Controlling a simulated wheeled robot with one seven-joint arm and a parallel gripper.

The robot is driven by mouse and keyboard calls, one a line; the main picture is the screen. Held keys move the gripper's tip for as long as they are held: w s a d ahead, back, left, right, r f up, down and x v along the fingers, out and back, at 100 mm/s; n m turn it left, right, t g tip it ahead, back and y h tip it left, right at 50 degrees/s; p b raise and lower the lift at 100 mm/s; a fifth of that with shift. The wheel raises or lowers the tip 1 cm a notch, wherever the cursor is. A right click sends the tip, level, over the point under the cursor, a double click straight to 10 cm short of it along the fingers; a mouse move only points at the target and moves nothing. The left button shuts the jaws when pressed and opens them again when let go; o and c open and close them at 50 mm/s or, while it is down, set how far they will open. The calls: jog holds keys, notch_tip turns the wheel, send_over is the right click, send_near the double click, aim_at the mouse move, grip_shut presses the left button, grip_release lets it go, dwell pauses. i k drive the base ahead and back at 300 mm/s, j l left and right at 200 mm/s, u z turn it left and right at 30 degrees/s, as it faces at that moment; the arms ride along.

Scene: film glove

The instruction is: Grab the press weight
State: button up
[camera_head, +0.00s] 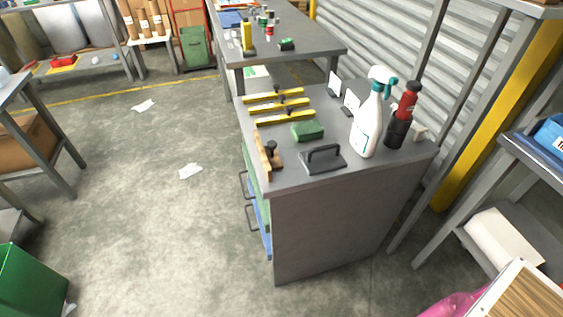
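The press weight appears to be the dark grey flat block with a raised black handle (322,161). It lies on the near end of the grey cabinet top (395,165), close to the front edge, with its handle upward. Nothing is seen covering it. My gripper is not in view, so its state does not show.
Beside the weight are a wooden tool with a dark knob (268,159), a green block (308,131), yellow bars (280,107), a white spray bottle (366,125) and a red-black bottle (402,118). A shelf (530,165) stands right. The floor (150,215) left is mostly clear, with paper scraps.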

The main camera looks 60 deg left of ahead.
aim_at(320, 160)
jog(key=u, duration=2.1)
jog(key=j+z, duration=0.25)
jog(key=j, duration=1.25)
